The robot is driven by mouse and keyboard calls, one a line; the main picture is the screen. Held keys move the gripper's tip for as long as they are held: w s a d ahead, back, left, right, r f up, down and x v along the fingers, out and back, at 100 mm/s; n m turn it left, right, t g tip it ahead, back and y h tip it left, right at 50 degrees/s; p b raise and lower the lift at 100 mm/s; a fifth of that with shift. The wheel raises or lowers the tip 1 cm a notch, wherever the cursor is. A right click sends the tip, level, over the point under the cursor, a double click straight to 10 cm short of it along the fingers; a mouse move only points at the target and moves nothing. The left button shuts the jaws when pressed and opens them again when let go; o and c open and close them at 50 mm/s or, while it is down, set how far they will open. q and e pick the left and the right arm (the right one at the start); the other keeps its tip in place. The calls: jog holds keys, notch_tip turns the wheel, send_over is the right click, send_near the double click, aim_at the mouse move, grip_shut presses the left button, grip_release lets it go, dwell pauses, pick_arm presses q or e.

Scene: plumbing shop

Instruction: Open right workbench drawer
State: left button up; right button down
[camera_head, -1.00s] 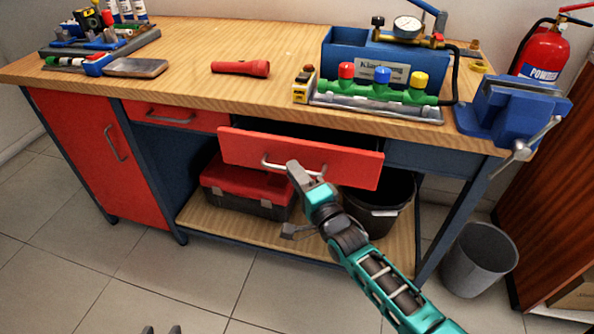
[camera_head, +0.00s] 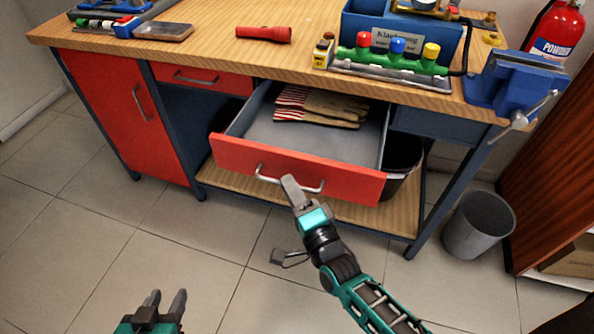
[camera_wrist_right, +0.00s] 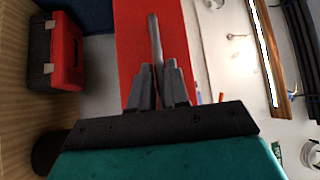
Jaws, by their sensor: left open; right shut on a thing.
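The right workbench drawer (camera_head: 225,153) has a red front and a grey inside, and it stands well out from the workbench (camera_head: 200,35). Work gloves (camera_head: 325,105) with striped cuffs lie inside it at the back. My right gripper (camera_head: 290,184) is shut on the silver drawer handle (camera_head: 312,188); the right wrist view shows the handle (camera_wrist_right: 155,40) running between the fingers (camera_wrist_right: 158,85). My left gripper (camera_head: 166,302) is open and empty at the lower left, above the floor and away from the bench.
A red flashlight (camera_head: 264,34), a valve manifold (camera_head: 395,60) and a blue vise (camera_head: 518,82) are on the bench top. A grey bin (camera_head: 478,226) stands on the floor at right. The red toolbox (camera_wrist_right: 65,52) shows in the wrist view. The floor before the drawer is clear.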

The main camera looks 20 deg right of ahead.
jog(key=shift+s+a, duration=0.2)
jog(key=shift+s, duration=0.2)
jog(key=c, duration=1.2)
grip_release()
jog(key=p+v, duration=0.1)
jog(key=v, duration=0.6)
jog(key=shift+s+p, duration=0.25)
jog(key=shift+p, duration=0.1)
